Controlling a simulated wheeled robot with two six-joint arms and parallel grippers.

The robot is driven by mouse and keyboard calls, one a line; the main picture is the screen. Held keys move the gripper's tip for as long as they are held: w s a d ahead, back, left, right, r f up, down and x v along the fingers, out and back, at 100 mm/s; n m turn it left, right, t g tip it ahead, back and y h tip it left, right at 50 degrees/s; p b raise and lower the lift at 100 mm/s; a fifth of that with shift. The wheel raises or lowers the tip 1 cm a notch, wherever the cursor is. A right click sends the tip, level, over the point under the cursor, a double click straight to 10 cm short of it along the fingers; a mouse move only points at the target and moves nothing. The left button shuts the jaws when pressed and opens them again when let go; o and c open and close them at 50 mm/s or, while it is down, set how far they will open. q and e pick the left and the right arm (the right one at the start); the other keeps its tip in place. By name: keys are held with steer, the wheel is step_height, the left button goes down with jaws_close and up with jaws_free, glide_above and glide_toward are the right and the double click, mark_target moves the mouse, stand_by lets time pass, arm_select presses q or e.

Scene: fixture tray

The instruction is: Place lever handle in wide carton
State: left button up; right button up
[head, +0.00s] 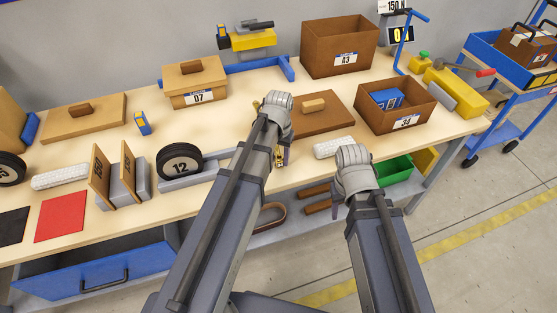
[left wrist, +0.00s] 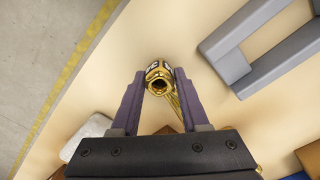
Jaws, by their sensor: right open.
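The brass lever handle (left wrist: 159,79) is between the fingertips of my left gripper (left wrist: 160,76) in the left wrist view, with both fingers against its round end. Its bar runs back toward the lower right, partly hidden by the gripper. In the head view, some brass (head: 281,156) shows beside my left arm, over the bench; my wrist hides most of the gripper. I cannot tell whether the handle is clear of the bench. The wide open carton (head: 392,120), labelled 34, stands right of it and holds a blue item. My right gripper (head: 337,196) is open and largely hidden, near the bench's front edge.
A taller carton (head: 340,48) stands behind, and a lidded box (head: 194,83) marked 07 stands left of it. A brown board with a block (head: 318,112) lies between my left wrist and the wide carton. A white textured block (head: 334,147) lies near the front edge.

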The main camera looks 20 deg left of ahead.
arm_select(q)
jaws_close()
steer(key=shift+r, duration=0.15)
stand_by(0.4)
step_height(320, 180, up, 10)
steer(key=p, duration=1)
